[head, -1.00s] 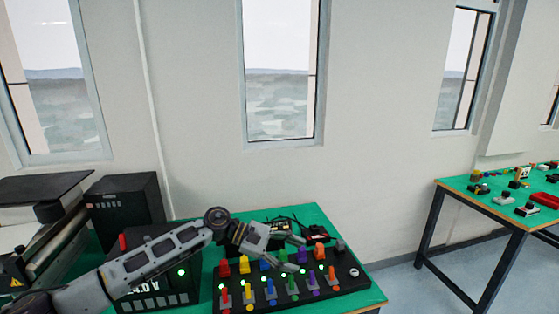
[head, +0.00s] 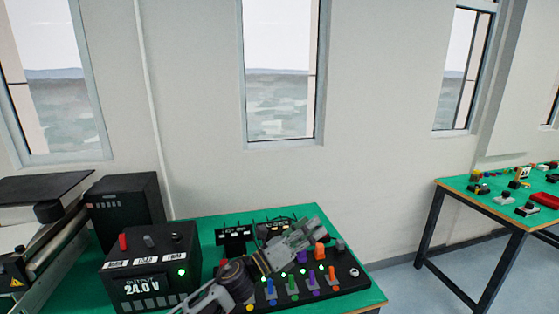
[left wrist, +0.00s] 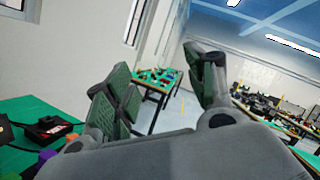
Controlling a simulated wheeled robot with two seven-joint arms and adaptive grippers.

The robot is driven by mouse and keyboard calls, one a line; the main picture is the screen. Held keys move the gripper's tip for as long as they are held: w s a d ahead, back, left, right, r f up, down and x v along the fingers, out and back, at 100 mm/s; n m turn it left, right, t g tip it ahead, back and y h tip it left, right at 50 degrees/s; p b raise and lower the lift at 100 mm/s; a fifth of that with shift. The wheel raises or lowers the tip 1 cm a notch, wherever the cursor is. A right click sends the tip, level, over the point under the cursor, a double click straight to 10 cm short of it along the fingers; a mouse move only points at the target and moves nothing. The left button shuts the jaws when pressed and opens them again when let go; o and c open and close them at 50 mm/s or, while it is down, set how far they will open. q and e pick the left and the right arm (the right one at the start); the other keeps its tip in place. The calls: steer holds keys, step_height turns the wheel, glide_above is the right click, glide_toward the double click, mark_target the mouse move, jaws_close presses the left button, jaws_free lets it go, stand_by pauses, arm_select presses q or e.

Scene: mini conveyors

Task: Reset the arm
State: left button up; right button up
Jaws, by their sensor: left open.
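My left gripper (head: 312,233) is over the black switch panel (head: 345,290) on the green table in the head view. Its arm comes up from the bottom and hides the panel's left part. In the left wrist view my left gripper (left wrist: 165,88) has its two fingers spread wide, with nothing between them. It points away from the panel toward the room. The panel carries coloured levers, such as an orange one (head: 320,251) and a blue one (head: 270,289). My right gripper is not in view.
A black power supply (head: 150,285) reading 24.0 V stands left of the panel. Small black devices (head: 234,236) lie behind it. A conveyor (head: 40,245) and a black box (head: 124,208) are at far left. A second green table (head: 480,208) stands at right across open floor.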

arm_select(q)
steer(key=s+a+f+n+t+y, duration=0.1)
steer(key=a+f+n+t+y, duration=0.1)
steer(key=a+f+n+y, duration=0.9)
steer(key=s+a+f+n+t+y, duration=0.15)
steer(key=a+f+n+y, duration=0.4)
steer(key=n, duration=1.05)
steer(key=s+a+f+n+g+y, duration=0.1)
steer(key=s+a+f+n+g, duration=0.35)
steer(key=s, duration=0.35)
steer(key=s+a+f+n+g, duration=0.3)
steer(key=s+a+f, duration=0.2)
steer(key=s, duration=0.3)
steer(key=s+a+f+n+g+y, duration=0.1)
steer(key=s+a+f+n+g, duration=0.35)
steer(key=s, duration=0.45)
step_height(320, 180, down, 32)
steer(key=s, duration=0.2)
steer(key=s+a+f+g, duration=0.1)
steer(key=s+a+f, duration=0.1)
steer(key=s+f, duration=0.8)
steer(key=s+a+f+m+g, duration=0.1)
steer(key=s+f, duration=0.9)
steer(key=s, duration=0.2)
steer(key=shift+s+a, duration=0.4)
